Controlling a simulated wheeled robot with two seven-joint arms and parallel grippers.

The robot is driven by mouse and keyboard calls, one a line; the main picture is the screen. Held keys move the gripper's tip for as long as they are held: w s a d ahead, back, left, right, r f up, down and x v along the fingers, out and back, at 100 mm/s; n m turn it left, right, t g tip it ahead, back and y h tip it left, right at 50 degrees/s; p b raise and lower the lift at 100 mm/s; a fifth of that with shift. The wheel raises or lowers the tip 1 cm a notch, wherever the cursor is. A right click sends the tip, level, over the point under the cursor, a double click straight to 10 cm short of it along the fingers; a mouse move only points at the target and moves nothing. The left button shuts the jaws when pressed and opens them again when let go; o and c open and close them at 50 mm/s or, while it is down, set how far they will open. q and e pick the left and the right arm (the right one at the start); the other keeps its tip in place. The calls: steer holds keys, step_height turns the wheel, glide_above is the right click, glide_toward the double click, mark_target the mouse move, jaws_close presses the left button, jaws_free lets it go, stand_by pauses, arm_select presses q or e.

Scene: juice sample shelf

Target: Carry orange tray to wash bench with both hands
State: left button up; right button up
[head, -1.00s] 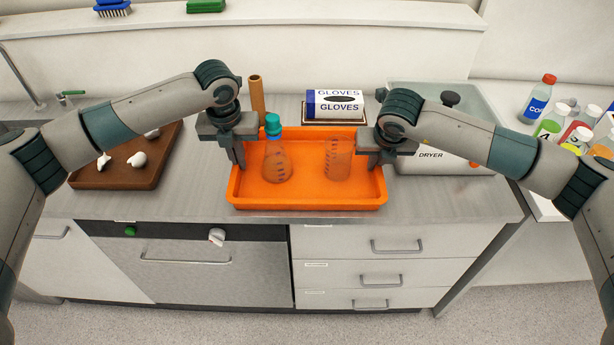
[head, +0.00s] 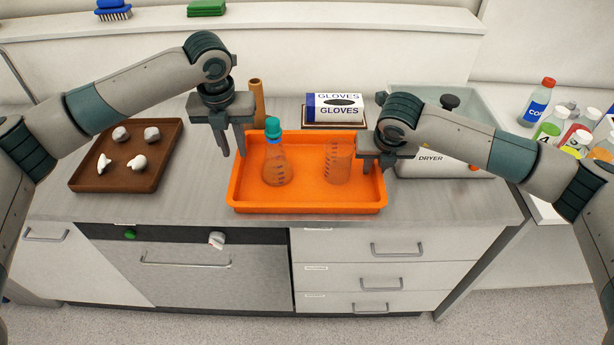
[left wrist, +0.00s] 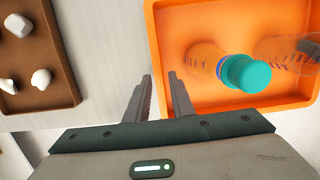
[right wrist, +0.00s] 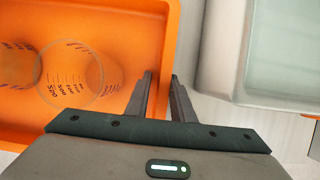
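The orange tray (head: 308,208) lies flat on the grey counter. It holds a clear flask with a teal cap (head: 276,160) and a clear beaker (head: 337,162), both upright. My left gripper (head: 231,152) is open and empty above the tray's left rim; in the left wrist view its fingertips (left wrist: 160,76) are apart beside that rim. My right gripper (head: 375,168) is low at the tray's right rim. In the right wrist view its fingertips (right wrist: 162,75) are apart, one on each side of the right wall, without visibly gripping it.
A brown tray (head: 120,188) with several white pieces is on the left. A glove box (head: 334,107) and a brown cylinder (head: 256,98) stand behind the orange tray. A dryer (head: 440,165) stands close on the right. Several bottles (head: 538,103) are at far right.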

arm_select(q)
steer(key=shift+s+r, duration=0.25)
steer(key=shift+r, duration=1.15)
steer(key=shift+s+r, duration=0.2)
steer(key=shift+r, duration=1.15)
arm_select(e)
steer(key=shift+r, duration=0.15)
steer(key=v, duration=1.1)
steer(key=shift+s+r, duration=0.2)
steer(key=shift+r, duration=0.1)
arm_select(q)
steer(key=shift+s+f, duration=0.1)
arm_select(e)
steer(key=shift+s+f, duration=0.1)
